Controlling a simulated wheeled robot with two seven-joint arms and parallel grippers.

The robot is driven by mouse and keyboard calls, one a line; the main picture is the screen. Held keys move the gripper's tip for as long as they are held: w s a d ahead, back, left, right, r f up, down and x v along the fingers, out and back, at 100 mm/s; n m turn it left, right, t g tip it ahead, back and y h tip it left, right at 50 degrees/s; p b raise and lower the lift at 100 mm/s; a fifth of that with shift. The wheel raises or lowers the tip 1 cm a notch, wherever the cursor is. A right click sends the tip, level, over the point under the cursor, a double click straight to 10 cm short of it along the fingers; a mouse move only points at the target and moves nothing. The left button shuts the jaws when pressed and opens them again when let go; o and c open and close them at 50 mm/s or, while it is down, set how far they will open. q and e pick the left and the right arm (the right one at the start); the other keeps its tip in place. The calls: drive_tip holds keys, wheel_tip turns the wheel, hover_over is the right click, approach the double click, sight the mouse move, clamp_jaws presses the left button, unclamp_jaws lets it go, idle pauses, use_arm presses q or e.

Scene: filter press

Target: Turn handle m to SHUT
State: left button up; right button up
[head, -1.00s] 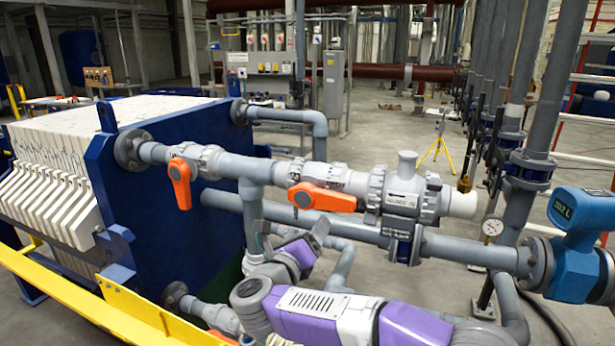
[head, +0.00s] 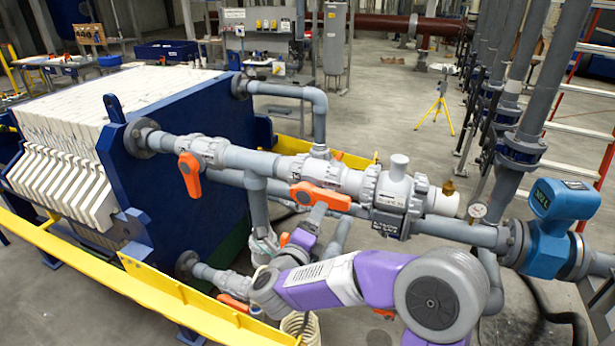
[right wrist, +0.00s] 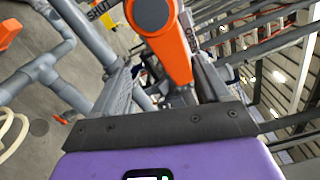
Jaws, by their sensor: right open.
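An orange lever handle (head: 320,199) lies along the upper grey pipe in the head view; I cannot read a letter m on it. The orange handle (right wrist: 172,50) also fills the upper middle of the right wrist view, with a SHUT mark at its upper left and an OPEN mark beside it on the right. The lever points toward my palm, on the OPEN side. My right gripper (right wrist: 160,85) is open, with one finger on either side of the lever; contact is unclear. In the head view the right gripper (head: 314,217) is just below the lever, partly hidden. My left gripper is out of view.
Another orange handle (head: 189,175) hangs down across the same pipe at the left. A lower orange handle (head: 234,302) is near the yellow rail (head: 170,300). The blue press plate (head: 185,190) stands at left; a blue flow meter (head: 560,215) is at right.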

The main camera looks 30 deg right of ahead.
sight(327, 199)
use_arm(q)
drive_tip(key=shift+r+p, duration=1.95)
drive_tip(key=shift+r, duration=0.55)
use_arm(e)
drive_tip(key=shift+w+d+r+n, duration=0.25)
drive_tip(key=shift+w+d+n, duration=0.4)
drive_tip(key=shift+d, duration=0.4)
drive_tip(key=shift+w+d+r+n, duration=0.25)
drive_tip(key=shift+w+d+n, duration=0.25)
drive_tip(key=shift+w+d, duration=0.4)
drive_tip(key=shift+w+d+r+n, duration=0.25)
drive_tip(key=shift+w+d+n, duration=0.35)
drive_tip(key=shift+d, duration=0.55)
